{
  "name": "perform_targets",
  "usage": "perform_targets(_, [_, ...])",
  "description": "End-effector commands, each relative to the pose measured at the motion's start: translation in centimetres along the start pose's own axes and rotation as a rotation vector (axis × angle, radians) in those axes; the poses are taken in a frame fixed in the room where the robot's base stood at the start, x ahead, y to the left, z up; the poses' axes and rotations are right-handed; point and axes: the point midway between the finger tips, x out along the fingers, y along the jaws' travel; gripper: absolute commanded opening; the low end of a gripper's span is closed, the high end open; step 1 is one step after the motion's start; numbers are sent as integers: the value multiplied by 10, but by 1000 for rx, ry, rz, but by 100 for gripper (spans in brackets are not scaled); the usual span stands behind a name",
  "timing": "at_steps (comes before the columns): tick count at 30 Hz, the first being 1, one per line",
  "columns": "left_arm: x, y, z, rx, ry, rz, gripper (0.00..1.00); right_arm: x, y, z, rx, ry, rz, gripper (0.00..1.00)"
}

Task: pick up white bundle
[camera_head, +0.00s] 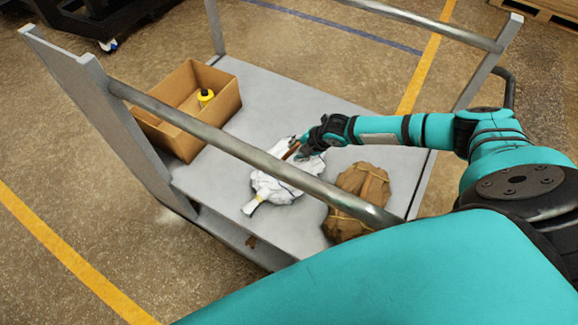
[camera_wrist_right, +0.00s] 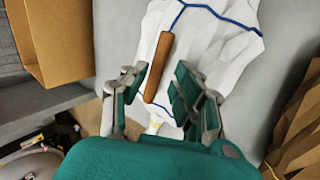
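The white bundle (camera_head: 272,188) lies on the grey cart shelf, in the middle, with a brown wooden handle on top. In the right wrist view, the white bundle (camera_wrist_right: 228,48) is tied with blue cord, and the brown handle (camera_wrist_right: 158,66) lies lengthwise along it. My right gripper (camera_head: 303,152) is at the far end of the bundle. In the wrist view, the right gripper (camera_wrist_right: 163,92) is open, with its fingers on either side of the handle's near end. Whether they touch the bundle is unclear. My left gripper is out of view.
The cart (camera_head: 262,100) has a grey rail (camera_head: 238,148) crossing in front of the bundle. A cardboard box (camera_head: 188,148) holding a yellow item (camera_head: 205,97) stands at left. A brown bundle (camera_head: 360,190) lies to the right. The shelf behind the white bundle is clear.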

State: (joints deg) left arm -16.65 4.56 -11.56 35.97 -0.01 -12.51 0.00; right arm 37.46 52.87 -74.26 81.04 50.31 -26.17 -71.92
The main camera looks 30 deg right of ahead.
Motion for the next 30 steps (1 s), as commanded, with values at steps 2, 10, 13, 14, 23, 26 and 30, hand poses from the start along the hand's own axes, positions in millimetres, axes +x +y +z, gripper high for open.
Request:
perform_targets(2, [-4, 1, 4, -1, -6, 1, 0, 10, 3, 0, 1, 1, 0, 28])
perform_targets(10, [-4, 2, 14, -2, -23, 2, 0, 40, 3, 3, 0, 0, 0, 28])
perform_targets(13, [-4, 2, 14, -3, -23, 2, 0, 42, 3, 3, -2, 0, 1, 28])
perform_targets(14, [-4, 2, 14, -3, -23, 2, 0, 42, 3, 3, -2, 0, 1, 28])
perform_targets(23, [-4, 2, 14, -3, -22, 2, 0, 42, 2, 3, -1, 0, 0, 8])
perform_targets(26, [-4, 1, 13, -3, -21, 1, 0, 42, 2, 3, -1, 0, 0, 0])
perform_targets(30, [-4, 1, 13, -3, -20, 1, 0, 42, 2, 3, -1, 0, 0, 0])
